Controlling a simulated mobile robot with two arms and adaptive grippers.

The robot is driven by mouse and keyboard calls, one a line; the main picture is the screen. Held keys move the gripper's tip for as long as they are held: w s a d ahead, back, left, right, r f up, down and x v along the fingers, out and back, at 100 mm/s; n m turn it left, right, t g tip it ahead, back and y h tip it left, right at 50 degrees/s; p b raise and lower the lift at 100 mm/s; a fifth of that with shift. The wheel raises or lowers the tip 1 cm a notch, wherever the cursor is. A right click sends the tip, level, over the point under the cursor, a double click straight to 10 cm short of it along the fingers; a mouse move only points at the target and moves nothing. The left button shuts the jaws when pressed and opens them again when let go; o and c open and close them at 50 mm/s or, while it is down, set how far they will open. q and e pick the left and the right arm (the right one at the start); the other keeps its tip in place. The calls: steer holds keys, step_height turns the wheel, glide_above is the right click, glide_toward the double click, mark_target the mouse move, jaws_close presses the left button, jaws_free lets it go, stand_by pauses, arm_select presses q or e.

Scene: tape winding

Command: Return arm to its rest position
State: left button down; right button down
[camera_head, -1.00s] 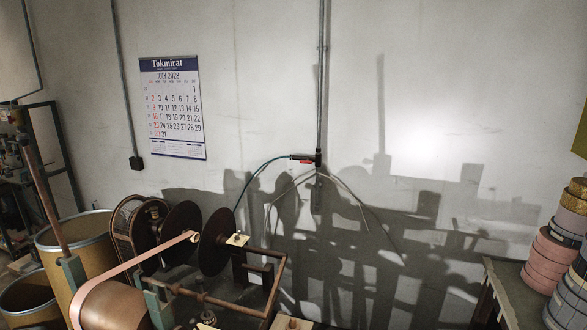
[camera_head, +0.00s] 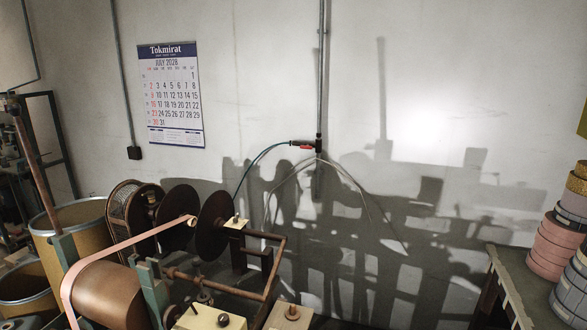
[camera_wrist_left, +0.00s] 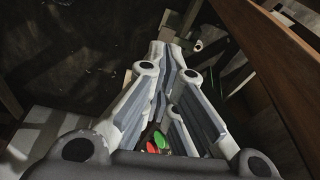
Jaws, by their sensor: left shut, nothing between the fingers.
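My left gripper (camera_wrist_left: 172,52) shows only in the left wrist view. Its two pale grey fingers meet at the tips, with nothing between them. Beyond the fingers lie a green button (camera_wrist_left: 160,139) and a red button (camera_wrist_left: 152,147), partly hidden by the gripper. A brown beam (camera_wrist_left: 280,62) runs along the right of that view. My right gripper is in neither view. In the head view, the winding machine has a large copper-coloured roll (camera_head: 110,295), a pink tape strip (camera_head: 140,238) and dark discs (camera_head: 215,225). Neither arm shows in the head view.
Yellow-brown drums (camera_head: 75,217) stand left of the machine. Stacked pink and grey tape rolls (camera_head: 553,246) sit on a table (camera_head: 515,270) at the right. A calendar (camera_head: 171,95) hangs on the wall. A pipe (camera_head: 321,70) runs down the wall with a hose below.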

arm_select(q)
steer(key=s+a+f+b, duration=0.1)
steer(key=s+f+b, duration=0.2)
steer(key=s+f, duration=0.5)
steer(key=s+a+f+g+b, duration=0.1)
steer(key=s+a+f+b, duration=0.1)
steer(key=s+f, duration=0.6)
step_height(320, 180, down, 7)
steer(key=shift+s+b, duration=0.35)
steer(key=shift+b, duration=0.35)
